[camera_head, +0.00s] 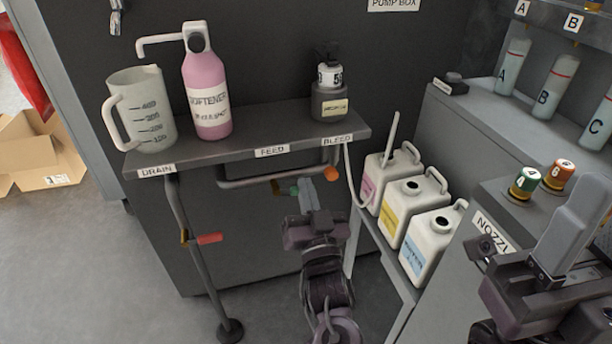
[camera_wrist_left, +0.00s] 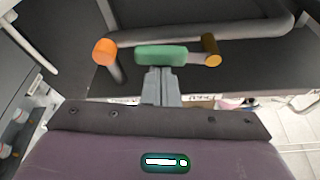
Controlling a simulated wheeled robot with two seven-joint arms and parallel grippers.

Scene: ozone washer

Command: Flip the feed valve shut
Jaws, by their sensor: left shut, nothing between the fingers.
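The feed valve's green handle (camera_head: 294,190) shows under the shelf, below the FEED label (camera_head: 272,152), with its brass body (camera_head: 277,187) at its left. In the left wrist view the green handle (camera_wrist_left: 160,56) lies sideways, with the brass body (camera_wrist_left: 212,50) at its right end. My left gripper (camera_head: 306,186) is shut and empty, its fingertips (camera_wrist_left: 160,72) right at the handle's edge. I cannot tell if they touch it. My right gripper (camera_head: 580,215) is at the lower right, away from the valve; its finger gap is not clear.
An orange bleed knob (camera_head: 331,201) is close beside my left fingers. The drain valve's red handle (camera_head: 209,238) is lower left. The shelf (camera_head: 230,147) above holds a jug (camera_head: 142,110), a pink softener bottle (camera_head: 207,95) and a dark pump (camera_head: 330,95). White canisters (camera_head: 428,240) stand at right.

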